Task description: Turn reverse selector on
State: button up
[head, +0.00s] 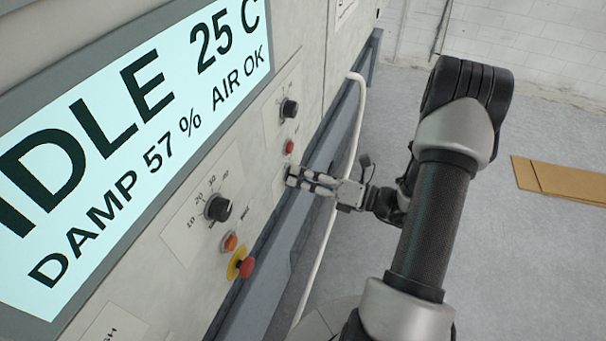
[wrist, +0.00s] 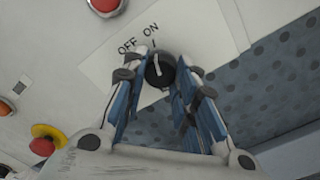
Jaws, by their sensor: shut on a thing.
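A black selector knob (wrist: 159,70) with a white pointer line sits on a pale label plate marked OFF and ON in the wrist view. The pointer is directed up the plate, roughly toward the ON side. No word naming this knob as the reverse selector is readable. My gripper (head: 296,176) is at the lower right of the panel in the head view, its fingers shut on the selector knob. The fingertips hide the knob there. In the wrist view the two blue fingers stand on either side of it.
The panel carries a dial (head: 218,207), an orange button (head: 229,242), a red emergency button on yellow (head: 244,266), a red button (head: 289,147) and another black knob (head: 289,108). A pale pipe (head: 343,170) runs beside the panel. Flat cardboard (head: 565,181) lies on the open floor at right.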

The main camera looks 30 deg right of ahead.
dwell(0.3)
jog(key=o, duration=1.1)
jog(key=shift+s, duration=0.1)
jog(key=v, duration=1.2)
